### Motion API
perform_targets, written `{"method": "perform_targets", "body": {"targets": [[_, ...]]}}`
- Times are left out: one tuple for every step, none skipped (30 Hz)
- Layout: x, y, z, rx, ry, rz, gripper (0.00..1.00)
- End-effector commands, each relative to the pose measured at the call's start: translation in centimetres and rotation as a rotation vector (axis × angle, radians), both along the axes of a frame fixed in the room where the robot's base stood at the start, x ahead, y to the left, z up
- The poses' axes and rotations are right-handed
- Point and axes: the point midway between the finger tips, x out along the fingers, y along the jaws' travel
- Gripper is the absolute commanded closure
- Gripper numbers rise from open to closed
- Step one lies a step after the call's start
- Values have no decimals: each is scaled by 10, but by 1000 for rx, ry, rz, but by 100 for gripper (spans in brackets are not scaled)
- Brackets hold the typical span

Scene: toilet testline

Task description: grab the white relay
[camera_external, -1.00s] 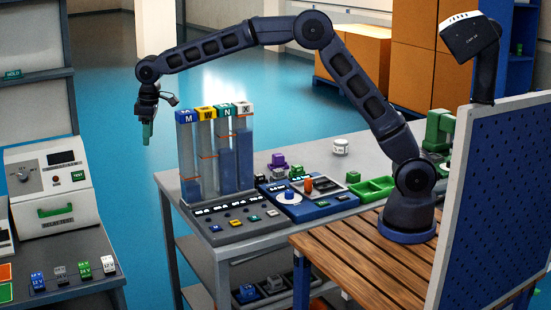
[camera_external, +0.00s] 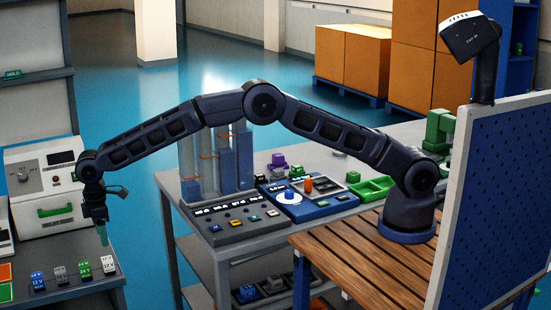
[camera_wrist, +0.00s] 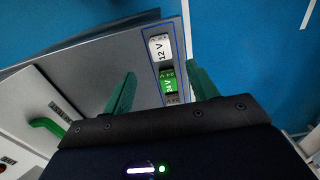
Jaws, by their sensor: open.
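The white relay (camera_external: 108,264) stands at the right end of a row of relays on the left bench. It also shows in the wrist view (camera_wrist: 160,47), marked 12 V, beyond the fingertips and near the bench edge. My gripper (camera_external: 102,236) points down above the right end of this row, apart from the white relay. In the wrist view my gripper (camera_wrist: 162,82) has its green fingers spread with nothing held between them. The green 24 V relay (camera_wrist: 168,82) appears between the fingers, below them.
The green relay (camera_external: 84,270) is the white one's close neighbour, with a grey relay (camera_external: 60,276) and a blue relay (camera_external: 38,281) further left. A white tester box (camera_external: 45,190) with a green handle stands behind. Open floor lies right of the bench.

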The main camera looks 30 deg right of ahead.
Motion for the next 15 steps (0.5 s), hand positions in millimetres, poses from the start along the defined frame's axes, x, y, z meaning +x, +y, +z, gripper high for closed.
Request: {"method": "perform_targets", "body": {"targets": [[0, 0, -6, -2, 1, 0, 42], [0, -1, -10, -3, 1, 0, 42], [0, -1, -15, -3, 1, 0, 42], [0, -1, -20, -4, 1, 0, 42], [0, -1, -24, -3, 1, -1, 42], [0, 0, -30, -2, 1, -1, 42], [0, 0, -34, -2, 1, -1, 42], [0, 0, -38, -2, 1, -1, 42], [0, 0, -43, -2, 1, -1, 42], [0, 0, -45, -2, 1, -1, 42], [0, 0, -48, -1, 1, -1, 42], [0, 0, -50, -1, 1, -1, 42], [0, 0, -51, -1, 1, -1, 42], [0, 0, -52, -1, 1, -1, 42], [-1, 0, -55, -1, 1, -1, 42]]}}
